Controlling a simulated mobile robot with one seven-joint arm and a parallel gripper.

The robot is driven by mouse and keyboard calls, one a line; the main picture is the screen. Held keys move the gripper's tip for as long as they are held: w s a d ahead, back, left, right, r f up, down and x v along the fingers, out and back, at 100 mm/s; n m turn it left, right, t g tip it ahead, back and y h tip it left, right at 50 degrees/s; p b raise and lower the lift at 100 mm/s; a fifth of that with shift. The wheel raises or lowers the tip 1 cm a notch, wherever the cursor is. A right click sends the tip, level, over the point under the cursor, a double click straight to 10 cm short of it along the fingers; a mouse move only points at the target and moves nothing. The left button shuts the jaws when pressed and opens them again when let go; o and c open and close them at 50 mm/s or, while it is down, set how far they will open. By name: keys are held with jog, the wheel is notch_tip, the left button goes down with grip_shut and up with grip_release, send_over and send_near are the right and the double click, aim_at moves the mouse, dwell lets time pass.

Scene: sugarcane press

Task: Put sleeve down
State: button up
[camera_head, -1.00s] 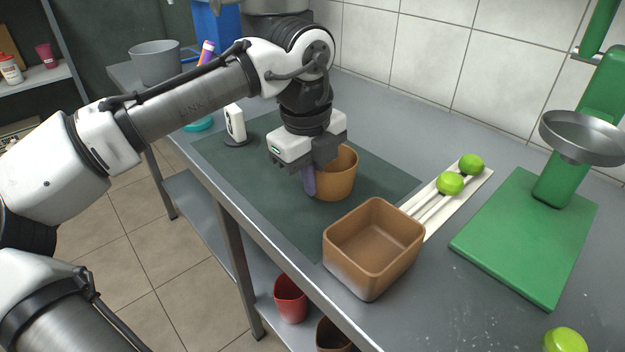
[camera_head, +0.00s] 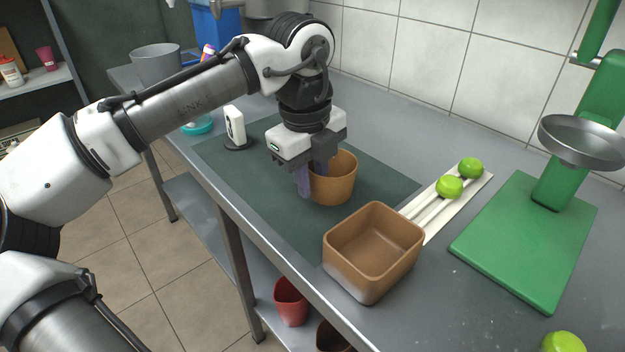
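The task's sleeve appears to be the round brown cup-like piece (camera_head: 337,184). It stands upright on the dark green mat (camera_head: 270,205). My gripper (camera_head: 313,181) points down at its left side, with its purple fingers apart. One finger is outside the near left wall, with a small gap visible. The other finger goes down at the rim and seems to be inside the opening; its tip is hidden by the wall. I cannot see whether the piece is hollow right through.
A square brown container (camera_head: 372,248) stands close by at the front. Limes (camera_head: 449,187) lie on a white rack (camera_head: 478,183) to the right. A green press (camera_head: 525,240) stands further right. A white dial (camera_head: 235,127) on a dark base is to the left. The mat's front is clear.

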notch_tip(320, 180, up, 11)
jog(key=p, duration=0.2)
jog(key=shift+s+a, duration=0.35)
